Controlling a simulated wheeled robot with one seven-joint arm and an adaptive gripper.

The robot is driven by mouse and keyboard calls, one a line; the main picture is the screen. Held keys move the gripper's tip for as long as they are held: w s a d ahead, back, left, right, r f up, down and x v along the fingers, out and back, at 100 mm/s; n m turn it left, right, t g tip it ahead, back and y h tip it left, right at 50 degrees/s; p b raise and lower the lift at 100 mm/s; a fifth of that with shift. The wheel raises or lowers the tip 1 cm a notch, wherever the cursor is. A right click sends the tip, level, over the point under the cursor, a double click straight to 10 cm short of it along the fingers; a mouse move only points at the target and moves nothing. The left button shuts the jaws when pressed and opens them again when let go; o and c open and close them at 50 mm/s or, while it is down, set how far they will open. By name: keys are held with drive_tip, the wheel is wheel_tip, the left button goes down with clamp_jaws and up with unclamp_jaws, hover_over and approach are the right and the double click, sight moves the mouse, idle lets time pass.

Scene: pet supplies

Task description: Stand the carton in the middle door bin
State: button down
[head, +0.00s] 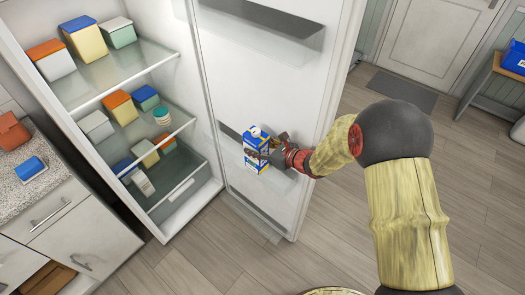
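The blue, white and yellow carton (256,153) with a white cap is upright at the open fridge door, in front of the dark middle door bin (229,133). My gripper (274,143) reaches in from the right and is shut on the carton's right side; the fingertips are partly hidden. The carton and gripper cover much of the middle bin. I cannot tell whether the carton's base is inside the bin or above it.
An upper door bin (262,32) and a lower one (256,211) look empty. Fridge shelves (125,75) at left hold several lidded boxes. A counter (22,190) stands at far left. The wood floor (225,255) is clear.

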wheel_tip(320, 180, down, 7)
drive_tip(key=w+d+b, duration=0.2)
drive_tip(key=b, duration=0.1)
drive_tip(key=shift+w+r, duration=0.15)
drive_tip(key=shift+w, duration=0.2)
drive_tip(key=shift+d, duration=0.1)
drive_tip(key=shift+b, duration=0.35)
drive_tip(key=c, duration=1.3)
unclamp_jaws()
drive_tip(key=shift+f, duration=0.25)
drive_tip(key=shift+o, duration=0.2)
drive_tip(key=shift+s+r, duration=0.1)
